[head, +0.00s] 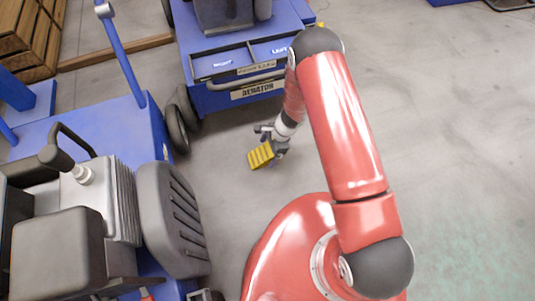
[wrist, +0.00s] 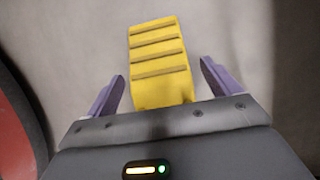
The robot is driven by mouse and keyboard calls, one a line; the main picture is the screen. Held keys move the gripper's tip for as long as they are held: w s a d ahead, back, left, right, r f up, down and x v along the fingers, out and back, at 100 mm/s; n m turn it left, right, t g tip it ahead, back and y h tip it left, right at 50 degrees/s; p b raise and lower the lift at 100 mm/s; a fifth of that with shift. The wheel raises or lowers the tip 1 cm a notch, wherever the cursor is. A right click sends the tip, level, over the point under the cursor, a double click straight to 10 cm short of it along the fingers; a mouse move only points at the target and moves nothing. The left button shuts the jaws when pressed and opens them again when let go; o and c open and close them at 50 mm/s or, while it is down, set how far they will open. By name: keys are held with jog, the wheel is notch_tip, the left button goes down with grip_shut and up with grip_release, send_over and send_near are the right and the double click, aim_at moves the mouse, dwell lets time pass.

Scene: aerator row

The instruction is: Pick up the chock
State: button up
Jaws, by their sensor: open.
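The yellow chock (head: 261,155) with ridges across its face is low by the grey floor in the head view, in front of the blue aerator machine. My gripper (head: 270,143) is right at it, partly hiding its right side. In the wrist view the chock (wrist: 160,65) lies between the two purple-grey fingers of my gripper (wrist: 162,85). The fingers are open, with a gap showing on each side of the chock. The chock's near end is hidden behind the gripper body.
The blue aerator (head: 245,85) with a black wheel (head: 177,128) stands just behind the chock. Another blue machine with a grey engine (head: 100,200) fills the left. Wooden crates (head: 30,35) are at the far left. The floor (head: 460,130) on the right is clear.

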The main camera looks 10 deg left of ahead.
jog(key=c, duration=1.4)
jog(key=shift+c, duration=0.4)
jog(key=shift+r, duration=0.15)
